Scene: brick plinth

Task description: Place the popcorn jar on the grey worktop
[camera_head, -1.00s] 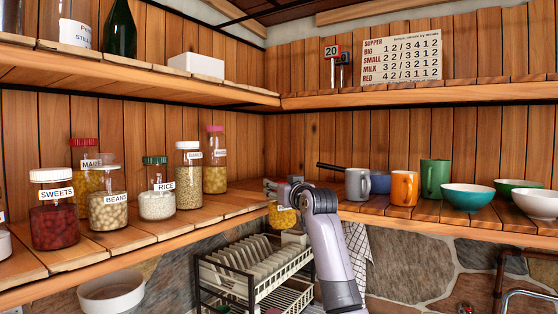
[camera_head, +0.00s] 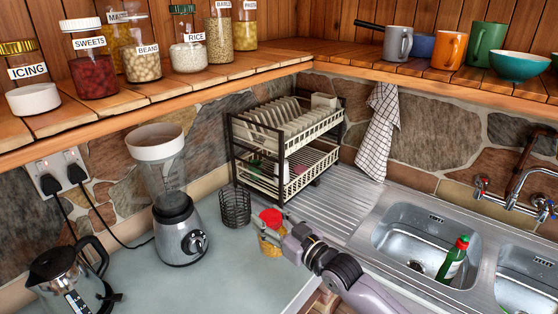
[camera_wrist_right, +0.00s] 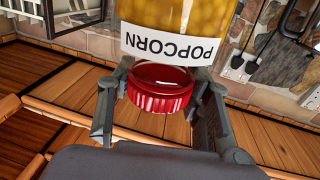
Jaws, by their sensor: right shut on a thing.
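The popcorn jar has a red lid and yellow contents (camera_head: 270,246). In the right wrist view its white label reads POPCORN (camera_wrist_right: 172,45), upside down in the picture. My right gripper (camera_head: 277,229) is shut on the jar, with its fingers on either side just by the red lid. The jar is upright in the head view, over the right part of the grey worktop (camera_head: 215,283), near the sink unit. I cannot tell whether its base touches the worktop. My left gripper is not in view.
A dark wire holder (camera_head: 235,207) and a blender (camera_head: 180,230) stand left of the jar, with a kettle (camera_head: 70,280) further left. A dish rack (camera_head: 285,140) is behind, and a sink (camera_head: 425,240) is to the right. The front middle of the worktop is clear.

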